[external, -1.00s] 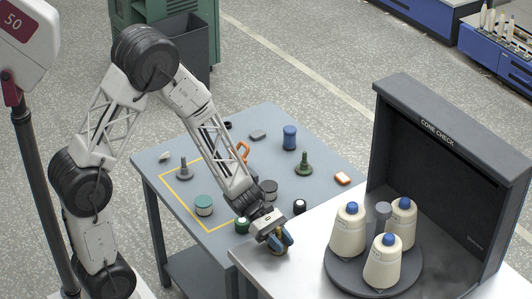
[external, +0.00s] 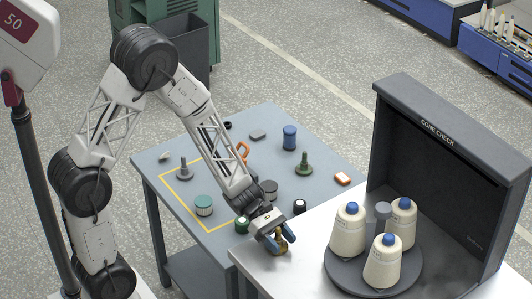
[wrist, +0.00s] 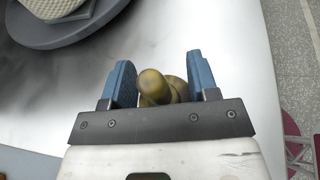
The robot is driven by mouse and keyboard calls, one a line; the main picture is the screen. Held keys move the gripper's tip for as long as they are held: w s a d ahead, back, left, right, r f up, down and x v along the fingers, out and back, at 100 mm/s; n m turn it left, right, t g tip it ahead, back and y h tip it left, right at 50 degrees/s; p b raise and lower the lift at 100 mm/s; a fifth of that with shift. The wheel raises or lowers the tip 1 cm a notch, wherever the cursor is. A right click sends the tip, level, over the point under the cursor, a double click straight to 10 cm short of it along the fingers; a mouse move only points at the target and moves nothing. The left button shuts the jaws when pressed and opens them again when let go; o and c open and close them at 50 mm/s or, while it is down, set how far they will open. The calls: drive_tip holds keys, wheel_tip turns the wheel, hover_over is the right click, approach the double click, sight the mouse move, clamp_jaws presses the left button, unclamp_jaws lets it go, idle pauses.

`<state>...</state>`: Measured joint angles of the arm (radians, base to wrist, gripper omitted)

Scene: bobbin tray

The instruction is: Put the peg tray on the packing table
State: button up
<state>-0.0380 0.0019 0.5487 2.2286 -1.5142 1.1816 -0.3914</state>
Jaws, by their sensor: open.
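An olive-brown piece with an upright, round-topped peg on a wider base (external: 281,248) stands on the near left part of the white table (external: 310,222); it looks like the peg tray. In the wrist view its peg (wrist: 154,84) rises between my blue fingers, with a gap on each side. My gripper (external: 280,238) is open around it; the fingers also show in the wrist view (wrist: 158,62). The base is partly hidden by the peg and my gripper. A grey peg piece (external: 185,172) and a green peg piece (external: 304,165) stand on the blue-grey table (external: 232,140).
A dark turntable (external: 345,280) with three cream cones stands right of my gripper, before the dark "CONE CHECK" hood (external: 440,160). The blue-grey table holds a yellow outline, a teal spool (external: 204,205), a blue spool (external: 290,137) and several small items.

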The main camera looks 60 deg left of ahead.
drive_tip(key=v, duration=1.1)
drive_tip(key=shift+a, duration=0.3)
drive_tip(key=shift+s+r, duration=0.1)
drive_tip(key=shift+s, duration=0.05)
idle(0.5)
drive_tip(key=s+a+r+m+t+y, duration=0.1)
drive_tip(key=s+a+r+m+y, duration=0.2)
drive_tip(key=s+r+m+y, duration=1)
drive_tip(key=s+r+m, duration=0.6)
drive_tip(key=r, duration=0.1)
drive_tip(key=shift+s+a+r+m, duration=0.15)
drive_tip(key=shift+s+r+m, duration=0.05)
drive_tip(key=shift+s+m, duration=0.15)
